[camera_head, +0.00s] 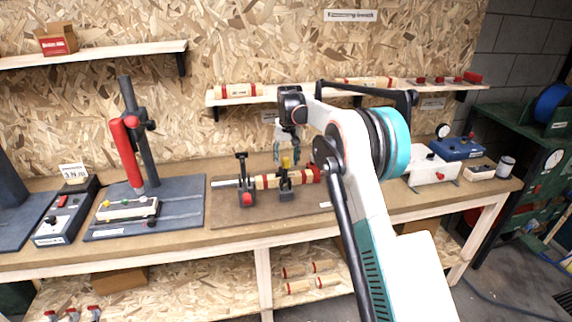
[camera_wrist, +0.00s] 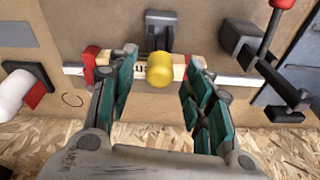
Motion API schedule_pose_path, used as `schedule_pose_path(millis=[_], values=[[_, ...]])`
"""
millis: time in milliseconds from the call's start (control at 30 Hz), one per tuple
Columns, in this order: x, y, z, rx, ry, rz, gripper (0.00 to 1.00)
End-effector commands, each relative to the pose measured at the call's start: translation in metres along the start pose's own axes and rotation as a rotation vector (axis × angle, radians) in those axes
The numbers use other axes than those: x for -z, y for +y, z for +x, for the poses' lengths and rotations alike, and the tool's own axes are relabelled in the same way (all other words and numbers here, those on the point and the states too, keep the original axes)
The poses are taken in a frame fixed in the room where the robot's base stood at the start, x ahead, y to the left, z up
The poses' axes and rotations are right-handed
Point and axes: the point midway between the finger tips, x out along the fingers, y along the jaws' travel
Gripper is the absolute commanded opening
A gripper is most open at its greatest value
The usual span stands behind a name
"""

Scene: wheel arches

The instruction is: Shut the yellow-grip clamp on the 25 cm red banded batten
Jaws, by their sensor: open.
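The yellow-grip clamp (camera_head: 286,185) stands on the brown board on the bench, its yellow grip (camera_head: 286,161) uppermost. In the wrist view the round yellow grip (camera_wrist: 160,69) appears over the batten, with the dark clamp body (camera_wrist: 162,22) behind it. The red-banded batten (camera_head: 268,181) lies along the board, passing at the clamp; its red end (camera_wrist: 90,62) shows left in the wrist view. Whether the clamp presses on it I cannot tell. My gripper (camera_head: 288,156) points down over the clamp. Its green fingers are open (camera_wrist: 160,76), one on each side of the yellow grip, with gaps.
A second dark clamp (camera_head: 245,184) with a red part stands left of the yellow-grip clamp. A red-handled press (camera_head: 130,155) stands farther left. A shelf (camera_head: 240,98) with more battens runs behind. White and blue boxes (camera_head: 432,168) stand on the right.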

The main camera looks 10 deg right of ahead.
Motion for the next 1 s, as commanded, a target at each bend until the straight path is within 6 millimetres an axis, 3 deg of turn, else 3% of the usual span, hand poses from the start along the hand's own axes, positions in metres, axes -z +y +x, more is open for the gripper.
schedule_pose_path(millis=[200, 400, 867, 1000], values=[[0.0, 0.0, -0.044, 0.0, 0.0, 0.0, 0.46], [0.001, 0.0, -0.068, 0.0, 0.0, 0.0, 0.46], [0.0, 0.0, -0.075, 0.0, 0.001, 0.0, 0.46], [-0.008, 0.001, -0.089, 0.002, 0.013, -0.005, 0.46]])
